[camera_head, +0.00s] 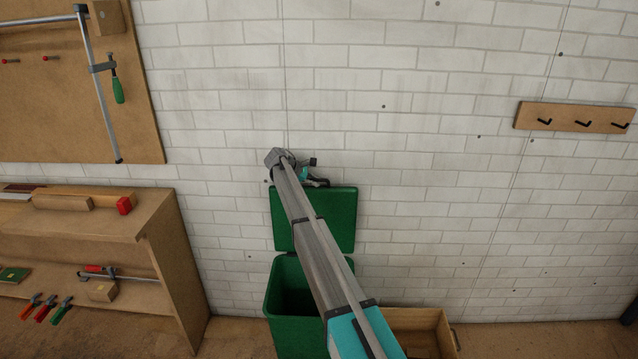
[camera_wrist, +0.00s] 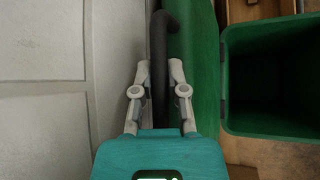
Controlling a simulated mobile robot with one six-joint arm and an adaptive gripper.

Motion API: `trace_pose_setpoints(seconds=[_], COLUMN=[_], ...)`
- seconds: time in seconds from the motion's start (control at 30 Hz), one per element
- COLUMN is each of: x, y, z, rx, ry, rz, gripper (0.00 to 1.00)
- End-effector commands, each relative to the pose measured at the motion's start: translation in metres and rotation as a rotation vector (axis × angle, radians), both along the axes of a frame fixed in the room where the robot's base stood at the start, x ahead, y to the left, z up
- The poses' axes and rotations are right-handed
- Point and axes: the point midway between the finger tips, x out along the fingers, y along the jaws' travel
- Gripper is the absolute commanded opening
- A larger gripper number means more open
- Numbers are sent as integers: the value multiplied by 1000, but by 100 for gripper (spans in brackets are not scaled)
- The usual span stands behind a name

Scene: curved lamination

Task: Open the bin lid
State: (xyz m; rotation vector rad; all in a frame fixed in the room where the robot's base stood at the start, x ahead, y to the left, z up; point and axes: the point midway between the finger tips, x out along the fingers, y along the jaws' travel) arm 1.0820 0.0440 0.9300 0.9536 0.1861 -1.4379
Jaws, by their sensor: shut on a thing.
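The green bin (camera_head: 288,318) stands on the floor against the white brick wall, partly hidden behind my arm. Its green lid (camera_head: 337,208) is raised upright at the back, close to the wall, and the bin's dark inside shows. My gripper (camera_head: 316,182) is at the top edge of the lid. In the wrist view, my gripper (camera_wrist: 160,78) is shut on a black handle (camera_wrist: 159,45) beside the green lid (camera_wrist: 206,75). The open bin (camera_wrist: 262,134) shows to the right there.
A wooden workbench (camera_head: 180,262) with clamps and blocks stands left of the bin. A wooden crate (camera_head: 432,321) sits on the floor at its right. The wall (camera_head: 430,200) is close behind the lid, and a hook rack (camera_head: 575,117) hangs at the right.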

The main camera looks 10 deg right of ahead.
Motion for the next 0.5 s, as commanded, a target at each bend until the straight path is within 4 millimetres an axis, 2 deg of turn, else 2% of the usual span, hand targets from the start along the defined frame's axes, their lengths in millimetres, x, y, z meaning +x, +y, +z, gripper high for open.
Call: trace_pose_setpoints(seconds=[0.43,0.47,0.5], x=[2,2,2], y=[-19,-20,-21], z=[1,1,1], rx=[-2,-2,-3], ry=[-1,-1,-1], rz=[-18,-20,-20], gripper=[0,20,27])
